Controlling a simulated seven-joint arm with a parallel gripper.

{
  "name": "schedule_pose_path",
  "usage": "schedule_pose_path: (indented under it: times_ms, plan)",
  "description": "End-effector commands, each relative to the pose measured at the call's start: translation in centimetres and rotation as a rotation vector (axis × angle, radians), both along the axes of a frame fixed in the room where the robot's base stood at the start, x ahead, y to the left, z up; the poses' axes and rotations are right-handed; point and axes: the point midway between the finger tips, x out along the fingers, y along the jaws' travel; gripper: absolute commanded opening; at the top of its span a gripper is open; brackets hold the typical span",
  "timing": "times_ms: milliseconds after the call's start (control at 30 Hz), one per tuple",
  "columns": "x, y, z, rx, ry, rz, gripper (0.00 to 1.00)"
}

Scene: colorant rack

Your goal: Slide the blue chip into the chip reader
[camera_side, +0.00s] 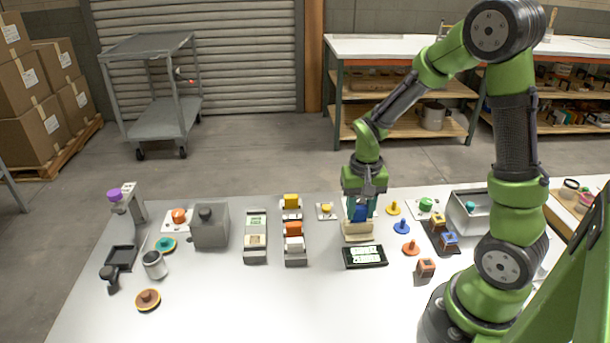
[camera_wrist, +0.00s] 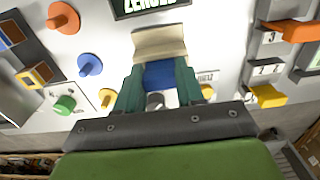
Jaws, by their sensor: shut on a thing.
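My gripper (camera_side: 360,216) points down over the right half of the table. It is shut on the blue chip (camera_side: 360,211), which also shows between my two teal fingers in the wrist view (camera_wrist: 160,76). A beige block (camera_side: 357,232), which looks like the chip reader, is directly at the chip's lower end; it shows in the wrist view too (camera_wrist: 159,41). A black display (camera_side: 365,256) with lit text lies in front of it. The chip's lower edge meets or overlaps the block in both views; I cannot tell whether it is inside a slot.
To the right are a yellow peg (camera_side: 393,208), a blue peg (camera_side: 402,227), an orange peg (camera_side: 411,249) and an orange block (camera_side: 426,267). A dark rack (camera_side: 435,232) holds small coloured blocks. Grey devices (camera_side: 255,248) stand to the left. The front middle of the table is clear.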

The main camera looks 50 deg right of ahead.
Motion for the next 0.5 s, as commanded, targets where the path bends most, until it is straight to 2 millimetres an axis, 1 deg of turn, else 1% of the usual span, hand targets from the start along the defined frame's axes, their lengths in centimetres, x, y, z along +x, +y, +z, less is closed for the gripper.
schedule_pose_path:
  times_ms: [300,500]
  plan:
    - [0.1,0.0,1.4,-0.001,-0.003,0.001,0.09]
    - [0.0,0.0,1.9,0.000,-0.001,0.000,0.09]
